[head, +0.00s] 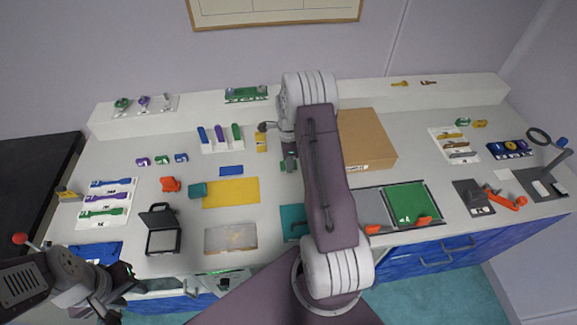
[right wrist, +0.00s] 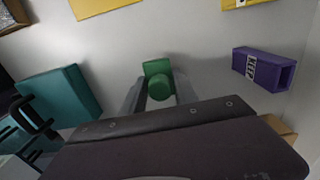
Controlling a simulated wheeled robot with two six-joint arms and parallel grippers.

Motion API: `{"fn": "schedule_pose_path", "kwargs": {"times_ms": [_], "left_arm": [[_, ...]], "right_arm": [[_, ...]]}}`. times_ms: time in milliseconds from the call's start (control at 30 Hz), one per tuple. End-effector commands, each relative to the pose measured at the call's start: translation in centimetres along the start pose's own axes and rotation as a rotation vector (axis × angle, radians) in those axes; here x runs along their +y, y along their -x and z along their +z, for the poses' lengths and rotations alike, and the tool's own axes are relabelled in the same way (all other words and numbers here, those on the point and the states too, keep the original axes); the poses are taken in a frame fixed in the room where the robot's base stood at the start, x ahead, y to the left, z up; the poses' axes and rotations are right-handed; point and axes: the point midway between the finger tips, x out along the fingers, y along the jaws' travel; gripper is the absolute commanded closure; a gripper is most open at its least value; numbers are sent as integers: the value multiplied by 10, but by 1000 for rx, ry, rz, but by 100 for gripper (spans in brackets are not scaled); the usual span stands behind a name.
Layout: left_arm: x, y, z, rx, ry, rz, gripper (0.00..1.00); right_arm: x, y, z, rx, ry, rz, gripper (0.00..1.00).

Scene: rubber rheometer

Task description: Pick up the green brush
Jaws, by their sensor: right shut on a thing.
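In the right wrist view, the green brush (right wrist: 157,80) shows as a green block with a round green end facing the camera. It sits between the two fingers of my right gripper (right wrist: 160,88), which are shut on it. In the head view, my right gripper (head: 290,158) is over the middle of the bench, with a little green beside it; my arm hides most of that spot. My left gripper (head: 124,284) is at the front left edge, away from the brush, and its fingers are too dark to read.
A purple block (right wrist: 262,70) marked KEEP lies to the right in the right wrist view, and a teal block (right wrist: 62,95) to the left. In the head view, a cardboard box (head: 368,135) stands right of my right arm. A yellow mat (head: 231,192) lies to its left.

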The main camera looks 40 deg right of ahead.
Motion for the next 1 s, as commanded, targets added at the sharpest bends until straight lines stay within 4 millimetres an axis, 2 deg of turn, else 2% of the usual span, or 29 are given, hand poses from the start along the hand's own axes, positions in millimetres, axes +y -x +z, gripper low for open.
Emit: {"fn": "schedule_pose_path", "kwargs": {"times_ms": [67, 500, 700, 967, 1000], "left_arm": [[0, -5, 0, 0, 0, 0, 64], [0, -20, 2, 0, 0, 0, 64], [0, -21, 2, 0, 0, 0, 64], [0, -20, 2, 0, 0, 0, 64], [0, -20, 2, 0, 0, 0, 64]], "right_arm": [[-1, 16, 0, 0, 0, -6, 100], [70, 73, -67, 0, -4, -3, 100], [84, 84, -79, 0, -1, 0, 100], [85, 86, -80, 0, 0, 1, 100], [85, 86, -80, 0, 0, 1, 70]]}}
